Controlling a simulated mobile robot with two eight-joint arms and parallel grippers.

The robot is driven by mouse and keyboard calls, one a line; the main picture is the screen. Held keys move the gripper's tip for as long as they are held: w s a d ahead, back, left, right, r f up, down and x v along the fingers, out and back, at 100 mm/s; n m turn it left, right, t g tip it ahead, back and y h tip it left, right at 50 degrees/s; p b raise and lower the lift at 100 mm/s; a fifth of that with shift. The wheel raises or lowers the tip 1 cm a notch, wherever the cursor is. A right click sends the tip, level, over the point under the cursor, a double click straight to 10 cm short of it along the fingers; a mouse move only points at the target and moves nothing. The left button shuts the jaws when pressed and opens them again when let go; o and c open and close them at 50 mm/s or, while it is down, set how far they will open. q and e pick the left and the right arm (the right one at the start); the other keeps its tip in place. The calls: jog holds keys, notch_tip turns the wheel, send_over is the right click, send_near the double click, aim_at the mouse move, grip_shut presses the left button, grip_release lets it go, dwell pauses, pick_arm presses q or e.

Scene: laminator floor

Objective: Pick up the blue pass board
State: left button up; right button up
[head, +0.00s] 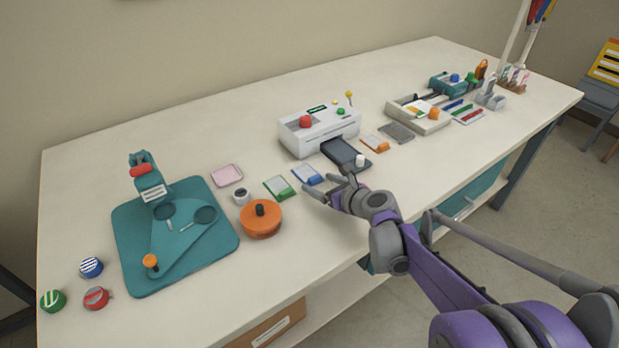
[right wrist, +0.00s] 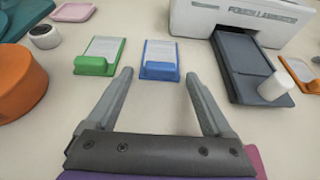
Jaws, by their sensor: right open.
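The blue pass board (head: 308,174) lies flat on the table between the green board and the laminator's dark tray. In the right wrist view the blue board (right wrist: 160,60) shows a pale face and a raised blue block at its near end. My right gripper (head: 322,188) is open and empty. In the right wrist view its two fingers (right wrist: 160,88) are spread wide, just short of the board's near end, with the board centred ahead between them. The fingers do not touch it. My left gripper is not in view.
A green board (head: 279,187) lies left of the blue one, with an orange round pot (head: 261,219) nearby. The white laminator (head: 320,130) and its dark tray (head: 345,153), with a white knob (right wrist: 275,86), stand close on the right. Bare table lies in front of the boards.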

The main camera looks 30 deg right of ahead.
jog(key=c, duration=1.1)
